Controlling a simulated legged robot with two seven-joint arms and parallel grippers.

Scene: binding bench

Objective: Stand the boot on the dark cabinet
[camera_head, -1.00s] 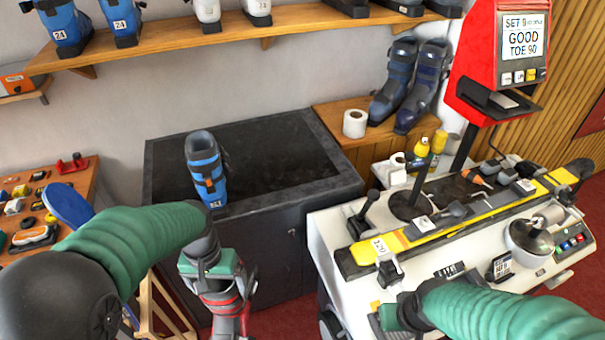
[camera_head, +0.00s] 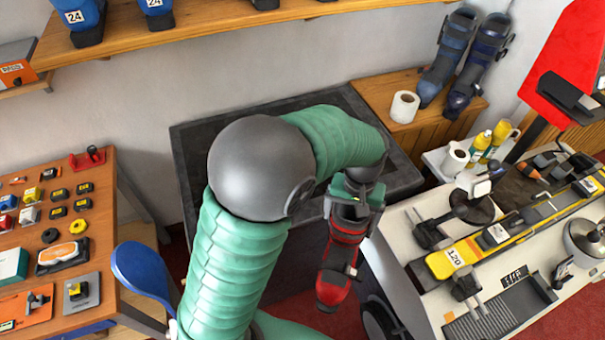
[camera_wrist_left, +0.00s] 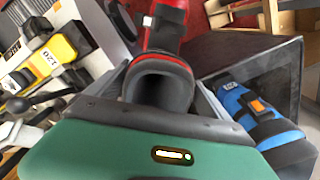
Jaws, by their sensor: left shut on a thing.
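My left gripper (camera_head: 354,190) is shut on the upper part of a red and black ski boot (camera_head: 346,238). The boot hangs cuff up, toe towards me, in front of the dark cabinet (camera_head: 200,150) near its right corner. The wrist view looks down on the boot's dark cuff (camera_wrist_left: 163,85) between the fingers. A blue boot (camera_wrist_left: 256,112) stands on the cabinet top in the wrist view; my arm hides it in the head view. My left arm also covers much of the cabinet top. My right gripper is not in view.
A white bench (camera_head: 440,270) with a yellow bar stands close to the right of the held boot. A wooden tool table (camera_head: 90,230) is on the left. A shelf of boots (camera_head: 230,35) runs above the cabinet. Two dark blue boots and a paper roll (camera_head: 404,107) sit behind right.

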